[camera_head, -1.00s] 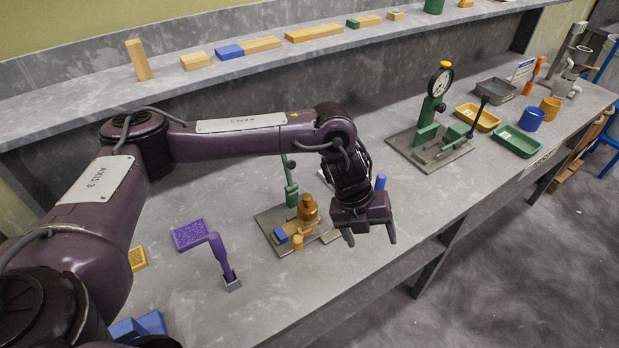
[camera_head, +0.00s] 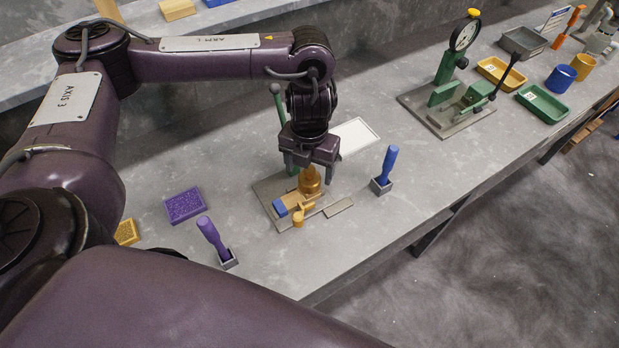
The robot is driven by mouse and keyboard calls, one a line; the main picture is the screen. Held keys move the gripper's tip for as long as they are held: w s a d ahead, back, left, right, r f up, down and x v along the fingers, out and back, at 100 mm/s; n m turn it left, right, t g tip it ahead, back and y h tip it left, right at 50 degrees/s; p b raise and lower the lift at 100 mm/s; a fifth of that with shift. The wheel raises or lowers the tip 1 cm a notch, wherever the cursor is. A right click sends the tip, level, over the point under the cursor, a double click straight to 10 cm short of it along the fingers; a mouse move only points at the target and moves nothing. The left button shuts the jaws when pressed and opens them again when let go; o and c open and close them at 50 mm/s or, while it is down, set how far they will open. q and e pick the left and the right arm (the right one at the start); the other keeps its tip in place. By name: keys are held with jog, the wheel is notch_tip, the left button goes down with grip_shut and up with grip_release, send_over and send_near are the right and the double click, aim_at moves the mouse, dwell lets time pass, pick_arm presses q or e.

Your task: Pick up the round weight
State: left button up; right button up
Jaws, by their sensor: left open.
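The round weight (camera_head: 310,182) is a brass, knobbed piece. It stands upright on a small fixture with a grey base plate (camera_head: 268,187), near the middle of the bench. My left gripper (camera_head: 310,167) is directly above it, pointing down with its fingers apart. The fingers and palm hide the weight's top. I cannot tell whether the fingers touch it. My right gripper is out of view.
A blue-handled tool (camera_head: 386,166) stands in a holder to the right, and a purple-handled one (camera_head: 212,238) to the left. A blue block (camera_head: 280,207) and small brass knob (camera_head: 298,219) sit in front of the weight. A dial-gauge press (camera_head: 450,85) stands farther right.

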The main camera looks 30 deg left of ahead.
pick_arm(q)
notch_tip(320, 180, down, 2)
jog(key=shift+f, duration=0.15)
jog(key=shift+w, duration=0.1)
grip_shut()
dwell(0.4)
